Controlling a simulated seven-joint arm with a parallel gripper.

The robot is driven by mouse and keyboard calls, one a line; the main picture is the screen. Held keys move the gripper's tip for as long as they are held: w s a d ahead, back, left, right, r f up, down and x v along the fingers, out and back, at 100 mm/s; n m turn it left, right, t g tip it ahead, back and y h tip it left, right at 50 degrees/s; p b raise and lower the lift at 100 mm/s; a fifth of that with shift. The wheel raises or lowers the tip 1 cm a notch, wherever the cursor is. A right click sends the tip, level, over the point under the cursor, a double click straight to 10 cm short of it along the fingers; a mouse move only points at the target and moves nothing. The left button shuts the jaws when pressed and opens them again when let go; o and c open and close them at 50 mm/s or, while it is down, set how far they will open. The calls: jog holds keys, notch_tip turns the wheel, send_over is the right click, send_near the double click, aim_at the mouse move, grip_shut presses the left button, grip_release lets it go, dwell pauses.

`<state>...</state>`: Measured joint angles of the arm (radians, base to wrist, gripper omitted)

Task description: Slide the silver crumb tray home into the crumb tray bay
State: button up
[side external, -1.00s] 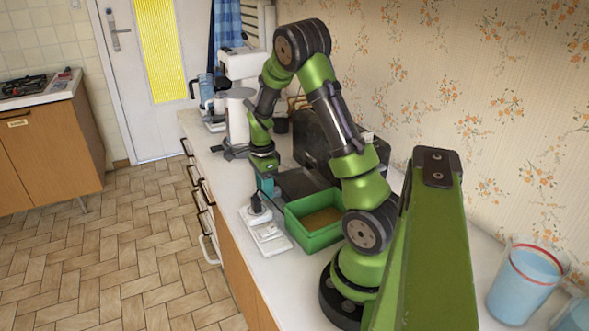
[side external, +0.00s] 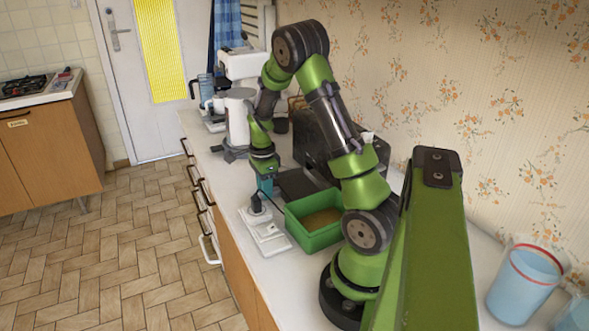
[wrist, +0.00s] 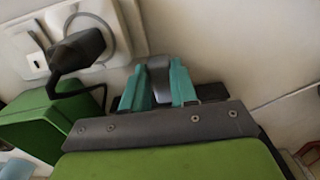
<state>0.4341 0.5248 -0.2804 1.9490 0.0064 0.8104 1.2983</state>
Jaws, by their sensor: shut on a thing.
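My gripper (wrist: 158,88) has teal fingers shut on a small silver-grey piece (wrist: 160,70), which looks like the end of the crumb tray. The rest of the tray is hidden behind the fingers and the gripper body. In the side view, my gripper (side external: 266,186) points down low over the white counter, left of a dark flat slab (side external: 298,184). A dark boxy appliance (side external: 313,138) stands behind, partly covered by my arm. The crumb tray bay cannot be made out in either view.
A green open bin (side external: 312,236) stands close in front of the slab. A white socket strip (side external: 268,236) with a black plug (side external: 256,205) lies left of the bin; its cord runs towards the bin. A white mixer-like machine (side external: 240,68) stands farther back. The counter's front edge is left.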

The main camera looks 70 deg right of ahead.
grip_shut()
jog(key=shift+s+d, duration=4.7)
jog(key=o, duration=1)
grip_release()
notch_tip(320, 180, up, 17)
jog(key=shift+f, duration=0.1)
